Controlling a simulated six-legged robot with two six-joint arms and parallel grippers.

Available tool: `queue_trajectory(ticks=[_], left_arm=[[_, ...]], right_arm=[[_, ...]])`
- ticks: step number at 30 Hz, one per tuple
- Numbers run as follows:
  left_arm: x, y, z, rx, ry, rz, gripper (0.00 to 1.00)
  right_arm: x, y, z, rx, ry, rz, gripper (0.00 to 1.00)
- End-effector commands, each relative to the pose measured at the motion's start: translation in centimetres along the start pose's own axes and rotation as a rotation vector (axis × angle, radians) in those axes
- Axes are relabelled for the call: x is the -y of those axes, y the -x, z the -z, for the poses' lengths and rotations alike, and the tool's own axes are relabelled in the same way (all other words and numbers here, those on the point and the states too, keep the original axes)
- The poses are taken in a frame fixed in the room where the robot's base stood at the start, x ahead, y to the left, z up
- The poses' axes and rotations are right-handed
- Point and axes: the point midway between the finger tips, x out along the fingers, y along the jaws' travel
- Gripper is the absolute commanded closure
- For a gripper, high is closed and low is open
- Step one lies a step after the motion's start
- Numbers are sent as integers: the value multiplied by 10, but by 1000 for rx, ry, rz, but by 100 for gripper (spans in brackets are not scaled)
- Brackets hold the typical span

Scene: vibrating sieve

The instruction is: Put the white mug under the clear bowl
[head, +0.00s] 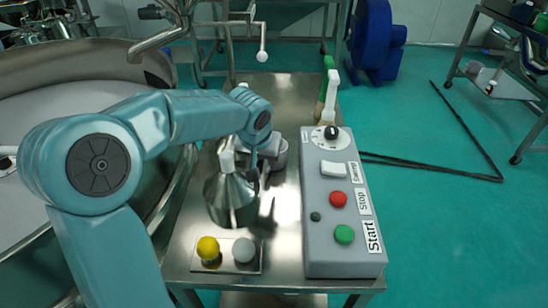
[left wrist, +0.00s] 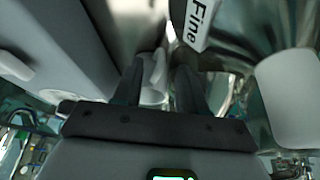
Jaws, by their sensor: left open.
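My left gripper (head: 256,176) reaches down over the steel table beside a shiny metal cone-shaped vessel (head: 232,200). In the left wrist view its two dark fingers (left wrist: 157,78) are apart. A pale object (left wrist: 152,72) shows between and beyond them; I cannot tell whether it is the white mug or whether the fingers touch it. A light grey rounded piece (head: 273,150) stands just behind the gripper, partly hidden by the arm. I cannot make out a clear bowl in either view. My right gripper is not in view.
The steel table (head: 285,90) holds a grey control box (head: 325,240) on the right and a plate with yellow (head: 208,248) and grey (head: 243,250) knobs at the front. A large round metal tub (head: 80,75) stands left. Green floor (head: 440,230) is mostly open at right.

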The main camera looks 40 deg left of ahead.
Motion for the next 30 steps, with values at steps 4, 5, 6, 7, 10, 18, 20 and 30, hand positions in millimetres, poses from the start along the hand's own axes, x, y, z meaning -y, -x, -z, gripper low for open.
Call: queue_trajectory(ticks=[4,5,6,7,10,18,20,30], left_arm=[[2,-24,-2,5,0,2,59],[2,-28,-2,4,0,2,59],[2,-30,-2,3,1,1,59],[2,-32,-2,2,1,0,59],[2,-34,-2,1,0,0,59],[2,-34,-2,1,0,0,100],[2,-34,-2,1,0,0,100],[2,-33,-1,1,0,0,100]], right_arm=[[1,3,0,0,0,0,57],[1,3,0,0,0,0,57],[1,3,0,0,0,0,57],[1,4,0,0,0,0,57],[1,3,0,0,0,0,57],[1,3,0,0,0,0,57],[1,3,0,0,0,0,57],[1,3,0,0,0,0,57]])
